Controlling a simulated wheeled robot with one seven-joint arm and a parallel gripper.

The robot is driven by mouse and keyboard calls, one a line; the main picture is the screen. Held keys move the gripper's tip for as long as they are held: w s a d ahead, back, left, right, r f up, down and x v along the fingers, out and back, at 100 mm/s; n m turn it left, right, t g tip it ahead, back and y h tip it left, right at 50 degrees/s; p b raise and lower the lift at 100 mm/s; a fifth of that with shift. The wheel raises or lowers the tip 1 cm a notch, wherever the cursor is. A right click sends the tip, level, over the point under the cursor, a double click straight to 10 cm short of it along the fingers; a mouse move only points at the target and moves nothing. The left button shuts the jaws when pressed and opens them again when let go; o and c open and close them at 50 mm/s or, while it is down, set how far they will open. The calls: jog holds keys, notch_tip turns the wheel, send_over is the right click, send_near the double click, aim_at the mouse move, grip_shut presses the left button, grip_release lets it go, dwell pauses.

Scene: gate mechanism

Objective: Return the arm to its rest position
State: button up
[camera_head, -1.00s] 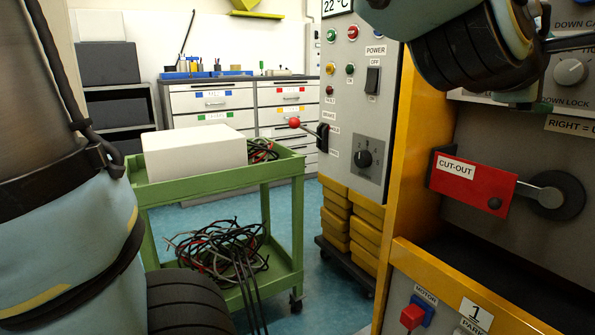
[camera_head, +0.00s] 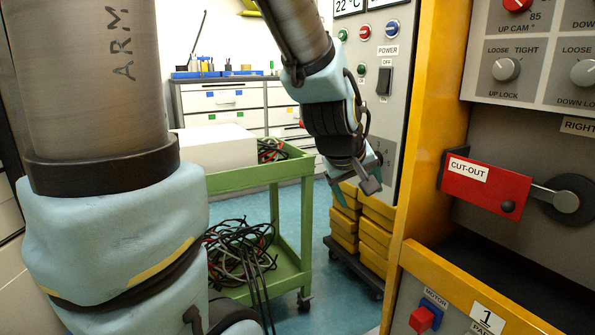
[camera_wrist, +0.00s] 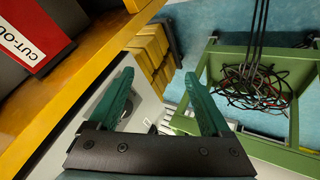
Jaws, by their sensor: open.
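My arm hangs down across the middle of the head view, with my gripper (camera_head: 358,190) at its lower end, in front of the grey control panel's lower part and the yellow boxes. In the wrist view my gripper (camera_wrist: 160,98) shows two green fingers spread apart with nothing between them. It is open and touches nothing that I can see. The nearer part of my arm fills the left of the head view.
The green cart (camera_head: 252,178) with a white box (camera_head: 212,148) and cables (camera_head: 240,250) stands left of my gripper. Stacked yellow boxes (camera_head: 375,240) are behind it. The yellow frame (camera_head: 425,150) and red CUT-OUT lever (camera_head: 485,184) are to the right.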

jog(key=s+a+f+m+g+y, duration=0.1)
jog(key=s+a+f+g+y, duration=0.3)
jog(key=a, duration=0.6)
jog(key=s+a+f+m+g, duration=0.1)
jog(key=a+f+m, duration=0.1)
jog(key=a+f, duration=0.55)
notch_tip(320, 180, up, 20)
jog(key=a+p, duration=0.1)
jog(key=p, duration=1.7)
jog(key=shift+w+a, duration=0.25)
jog(key=shift+f, duration=0.1)
